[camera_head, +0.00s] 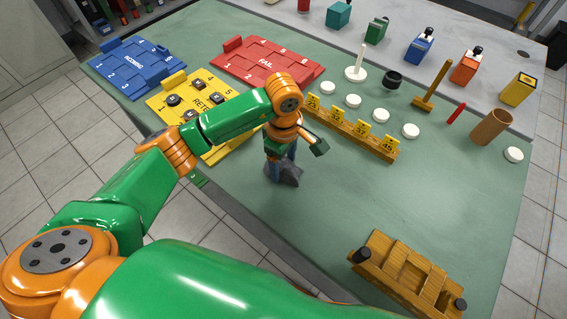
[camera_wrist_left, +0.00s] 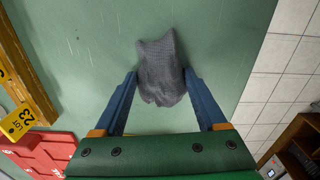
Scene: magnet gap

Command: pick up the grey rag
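The grey rag (camera_head: 289,176) lies crumpled on the green table mat, just under my left gripper. In the left wrist view the rag (camera_wrist_left: 161,72) is a dark grey, textured cloth in a loose heap. My left gripper (camera_head: 281,168) points down at it. Its two blue fingers (camera_wrist_left: 161,78) are spread wide, one on each side of the rag's near part, with the tips close to its edges. I cannot tell whether they touch it. In the head view the fingers hide part of the rag. My right gripper is not in view.
A wooden rack with yellow number tags (camera_head: 350,135) stands right of the gripper. Yellow (camera_head: 222,88), red (camera_head: 265,62) and blue (camera_head: 135,66) trays lie at left and back. A wooden block fixture (camera_head: 408,272) sits front right. The mat between is clear.

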